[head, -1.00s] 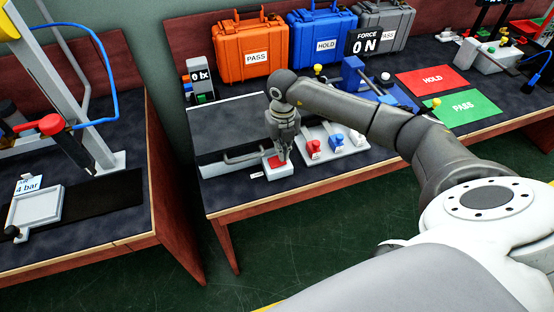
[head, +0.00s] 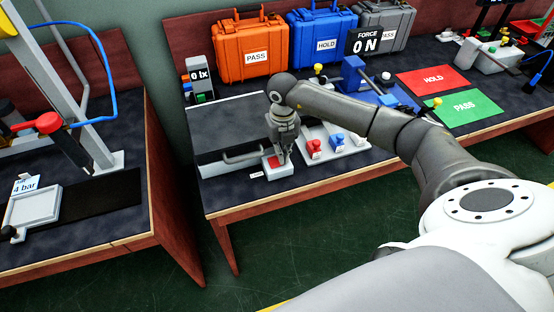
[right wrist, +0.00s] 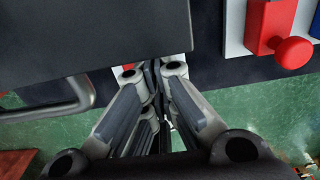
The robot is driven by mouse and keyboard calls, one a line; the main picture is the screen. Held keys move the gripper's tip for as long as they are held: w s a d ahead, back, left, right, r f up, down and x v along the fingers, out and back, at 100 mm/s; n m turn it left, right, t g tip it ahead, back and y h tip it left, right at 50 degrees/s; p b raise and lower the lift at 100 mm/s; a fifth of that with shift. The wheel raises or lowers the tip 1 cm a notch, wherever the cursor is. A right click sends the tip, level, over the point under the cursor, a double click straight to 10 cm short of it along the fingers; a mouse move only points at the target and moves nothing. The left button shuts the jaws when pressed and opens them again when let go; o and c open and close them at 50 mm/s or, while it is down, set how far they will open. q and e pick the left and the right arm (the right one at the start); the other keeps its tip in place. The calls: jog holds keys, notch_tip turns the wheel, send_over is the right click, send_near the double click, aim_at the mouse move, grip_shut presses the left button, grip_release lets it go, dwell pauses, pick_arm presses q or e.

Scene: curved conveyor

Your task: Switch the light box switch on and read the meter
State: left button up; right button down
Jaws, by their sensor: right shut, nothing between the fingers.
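The light box (head: 225,127) is a dark flat-topped box with a grey bar handle at its front, on the left of the far bench. The switch (head: 277,168) is a small white block with a red top, at the light box's front right. My right gripper (head: 284,158) points down over the switch, shut and empty; I cannot tell whether its tips touch the red part. In the right wrist view the closed fingers (right wrist: 153,70) hide most of the switch. The meter (head: 199,75) stands behind the light box and reads 0 lx. My left gripper is not in view.
A white plate with red (head: 315,149) and blue (head: 338,140) knobs lies right of the switch. Orange (head: 249,50), blue (head: 323,35) and grey (head: 385,20) cases stand behind. Red HOLD (head: 433,79) and green PASS (head: 464,107) mats lie to the right.

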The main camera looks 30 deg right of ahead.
jog(key=shift+f, duration=0.3)
jog(key=shift+r, duration=0.1)
jog(key=shift+r+p, duration=2.35)
jog(key=shift+r, duration=1.15)
jog(key=shift+s+f, duration=0.1)
jog(key=shift+f, duration=0.05)
